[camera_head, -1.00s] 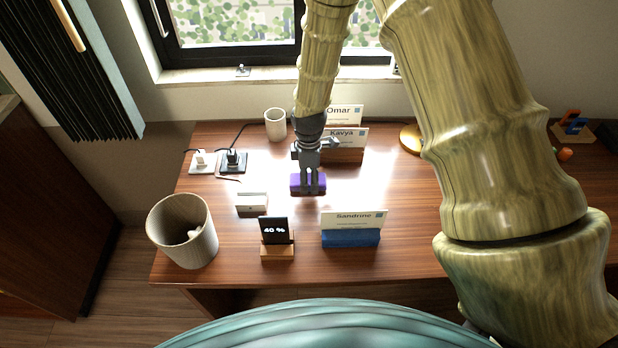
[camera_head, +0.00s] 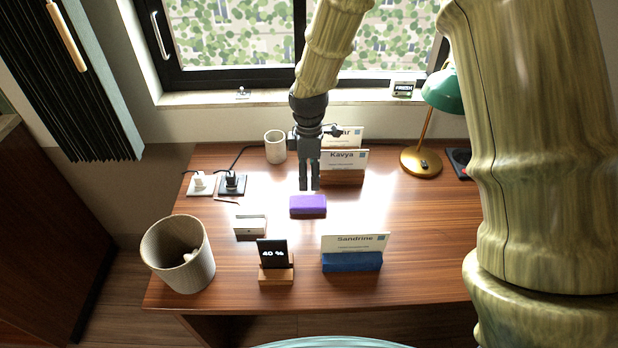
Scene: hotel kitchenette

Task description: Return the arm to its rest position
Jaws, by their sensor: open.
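My gripper (camera_head: 309,187) points down over the middle of the desk, with its dark fingers just above and behind a purple block (camera_head: 308,205) in the picture. The fingers look empty, with a narrow gap between them. The purple block lies on the desk on its own. My arm comes down from the top of the view to the gripper, and its large, pale, bamboo-like links fill the right side. The gripper partly covers the rear name card (camera_head: 352,134).
The desk (camera_head: 220,275) holds a Kavya card (camera_head: 343,160), a Sandrine card (camera_head: 355,245), a 40 % display (camera_head: 272,254), a small white box (camera_head: 250,225), a cup (camera_head: 275,147) and chargers (camera_head: 232,183). A bin (camera_head: 180,255) is front left.

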